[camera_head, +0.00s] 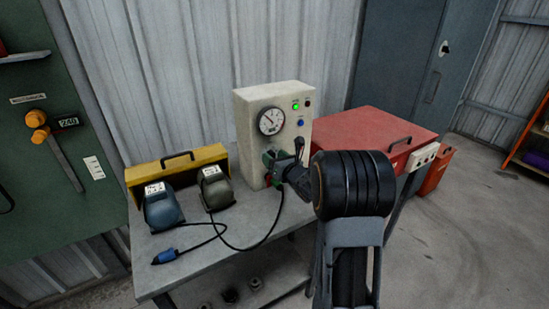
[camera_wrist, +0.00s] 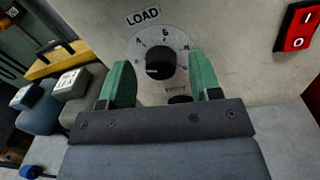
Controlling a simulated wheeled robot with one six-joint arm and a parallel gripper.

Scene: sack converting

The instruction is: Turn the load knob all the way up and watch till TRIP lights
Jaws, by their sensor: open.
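The cream test box (camera_head: 246,113) stands on the bench with a round dial gauge (camera_head: 270,121) on its face. A green lamp (camera_head: 295,107) is lit and a dark lamp (camera_head: 307,103) beside it looks unlit; their labels are too small to read. In the wrist view the black load knob (camera_wrist: 160,60) sits under the word LOAD, its pale mark pointing left and slightly down. My gripper (camera_head: 272,162) is open before the box, green fingers on either side of the knob with gaps. In the head view it hides the knob.
A red rocker switch (camera_wrist: 297,30) is right of the knob. On the bench (camera_head: 226,238) are a blue unit (camera_head: 162,210), a grey unit (camera_head: 216,190), a yellow case (camera_head: 137,176) and a cable with a blue plug (camera_head: 164,257). A red cabinet (camera_head: 365,130) stands right.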

